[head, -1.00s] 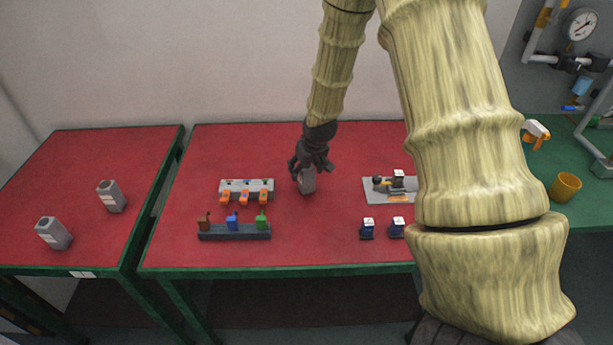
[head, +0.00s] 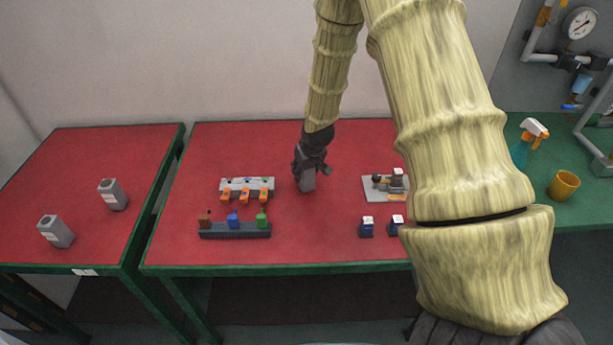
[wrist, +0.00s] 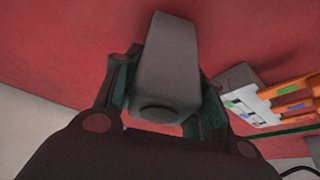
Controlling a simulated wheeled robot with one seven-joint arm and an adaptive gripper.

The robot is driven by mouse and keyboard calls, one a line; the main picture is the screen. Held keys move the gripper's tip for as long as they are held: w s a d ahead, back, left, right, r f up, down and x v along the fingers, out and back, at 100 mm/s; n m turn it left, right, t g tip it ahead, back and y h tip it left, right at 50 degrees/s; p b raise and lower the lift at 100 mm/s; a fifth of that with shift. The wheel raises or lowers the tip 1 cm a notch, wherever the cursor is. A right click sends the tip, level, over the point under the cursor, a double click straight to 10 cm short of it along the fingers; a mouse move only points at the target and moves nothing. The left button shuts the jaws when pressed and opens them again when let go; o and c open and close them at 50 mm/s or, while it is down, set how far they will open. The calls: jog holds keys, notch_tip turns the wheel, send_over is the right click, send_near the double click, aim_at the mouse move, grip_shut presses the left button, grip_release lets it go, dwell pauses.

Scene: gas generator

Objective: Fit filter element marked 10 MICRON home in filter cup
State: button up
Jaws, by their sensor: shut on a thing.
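My gripper (wrist: 163,108) is shut on a grey block (wrist: 167,60), one finger on each side of it. The block is tapered, with a dark round recess in its near end in the wrist view. In the head view my gripper (head: 312,166) holds the block (head: 308,182) over the back middle of the red table; I cannot tell whether it touches the table. No mark on it is readable. Two similar grey blocks with pale labels, one front (head: 56,231) and one behind (head: 112,194), stand on the left table. I cannot make out which thing is the filter cup.
A grey rack with orange parts (head: 246,188) and a dark rack with coloured parts (head: 235,230) lie left of my gripper. A spray bottle (head: 521,148) and yellow cup (head: 564,186) stand right.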

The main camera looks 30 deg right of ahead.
jog(key=shift+r, duration=0.15)
jog(key=shift+r+b, duration=0.65)
jog(key=shift+r, duration=1)
jog(key=s+a+b, duration=0.1)
jog(key=s+b, duration=0.1)
jog(key=s, duration=0.6)
jog(key=s+a+r+b, duration=0.1)
jog(key=s+a+b, duration=0.1)
jog(key=s, duration=0.5)
jog(key=shift+s+r, duration=0.25)
jog(key=shift+s, duration=0.1)
